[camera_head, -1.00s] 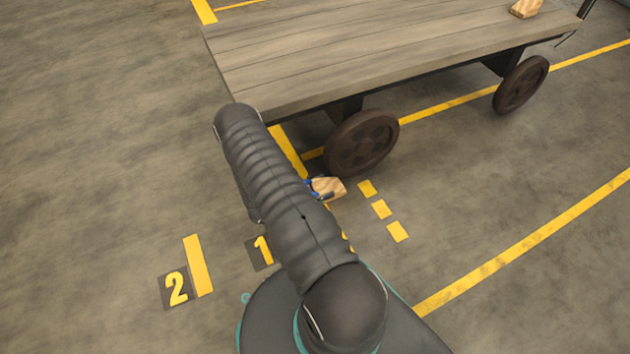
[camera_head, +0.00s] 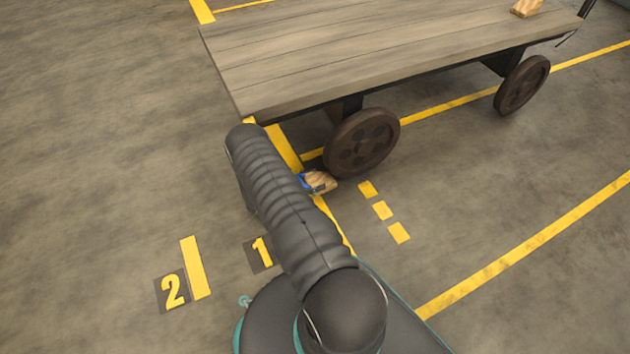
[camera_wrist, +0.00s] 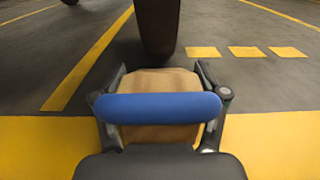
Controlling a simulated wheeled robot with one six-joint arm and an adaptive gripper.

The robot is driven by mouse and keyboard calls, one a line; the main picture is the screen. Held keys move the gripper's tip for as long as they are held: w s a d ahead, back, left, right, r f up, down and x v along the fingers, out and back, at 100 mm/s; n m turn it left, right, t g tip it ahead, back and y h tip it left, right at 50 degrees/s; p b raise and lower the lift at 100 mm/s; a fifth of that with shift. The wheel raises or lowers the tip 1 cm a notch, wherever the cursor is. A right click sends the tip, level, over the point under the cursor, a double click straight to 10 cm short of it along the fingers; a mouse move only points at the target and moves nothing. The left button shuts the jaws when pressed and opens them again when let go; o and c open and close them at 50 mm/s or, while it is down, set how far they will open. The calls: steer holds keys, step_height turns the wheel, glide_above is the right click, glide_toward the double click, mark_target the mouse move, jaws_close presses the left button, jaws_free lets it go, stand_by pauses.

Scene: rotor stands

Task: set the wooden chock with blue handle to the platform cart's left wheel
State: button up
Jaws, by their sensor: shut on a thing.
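The wooden chock with blue handle (camera_head: 321,181) is low at the floor, just in front of the cart's left wheel (camera_head: 362,142). In the wrist view the chock (camera_wrist: 160,80) sits between the fingers of my gripper (camera_wrist: 160,107), which is shut on it, with the blue bar across the front. The wheel (camera_wrist: 157,25) stands straight ahead, right at the chock's far edge; I cannot tell whether they touch. The platform cart (camera_head: 340,50) has a plank deck. My arm hides part of the gripper in the head view.
Another wooden block (camera_head: 526,8) lies on the deck's far right. The cart's right wheel (camera_head: 521,85) is farther right. Yellow dashes (camera_head: 382,210) and floor markings 1 (camera_head: 261,250) and 2 (camera_head: 173,290) are flat. The floor at left is clear.

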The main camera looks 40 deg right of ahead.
steer(key=shift+f, duration=0.1)
steer(key=o, duration=1.5)
steer(key=shift+o, duration=0.2)
steer(key=v, duration=1.2)
steer(key=shift+w, duration=0.1)
